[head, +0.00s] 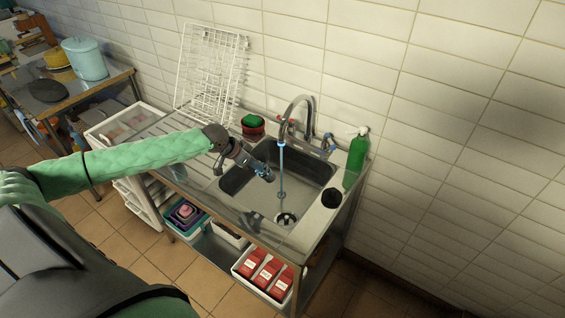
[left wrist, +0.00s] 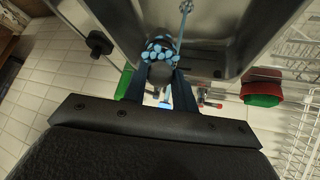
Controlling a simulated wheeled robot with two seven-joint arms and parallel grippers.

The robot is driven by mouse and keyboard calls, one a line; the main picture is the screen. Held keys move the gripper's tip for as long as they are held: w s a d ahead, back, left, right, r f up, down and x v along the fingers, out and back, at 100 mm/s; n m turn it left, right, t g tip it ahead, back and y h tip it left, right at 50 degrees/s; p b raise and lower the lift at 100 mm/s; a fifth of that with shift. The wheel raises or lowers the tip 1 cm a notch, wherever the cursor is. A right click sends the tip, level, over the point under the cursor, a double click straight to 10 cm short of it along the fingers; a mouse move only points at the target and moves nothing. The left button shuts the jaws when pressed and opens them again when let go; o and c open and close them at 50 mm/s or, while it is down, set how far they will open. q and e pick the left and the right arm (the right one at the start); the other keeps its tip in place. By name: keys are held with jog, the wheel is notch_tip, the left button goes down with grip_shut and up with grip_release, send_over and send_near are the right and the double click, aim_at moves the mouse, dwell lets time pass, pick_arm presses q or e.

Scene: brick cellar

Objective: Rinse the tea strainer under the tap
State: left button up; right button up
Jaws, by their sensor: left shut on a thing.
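My left gripper (head: 266,175) reaches over the sink basin (head: 312,163) from the left. In the left wrist view its fingers (left wrist: 160,88) are closed on a small rounded grey thing, which I take to be the tea strainer (left wrist: 160,70). Light-blue beads cover its far end. The tap (head: 297,103) arches over the basin and a thin water stream (head: 282,168) runs from it towards the drain (head: 286,218). In the head view the stream falls just right of the gripper; the strainer is too small there to tell whether water touches it. My right gripper is out of view.
A green bottle (head: 356,152) and a black round thing (head: 331,197) stand on the sink's right rim. A red pot with a green top (head: 253,125) is behind the basin's left corner. A white wire rack (head: 212,72) leans on the wall above the ribbed drainboard (head: 168,138).

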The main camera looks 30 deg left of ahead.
pick_arm(q)
notch_tip(320, 180, up, 2)
jog(key=shift+p, duration=0.45)
jog(key=shift+r, duration=2.3)
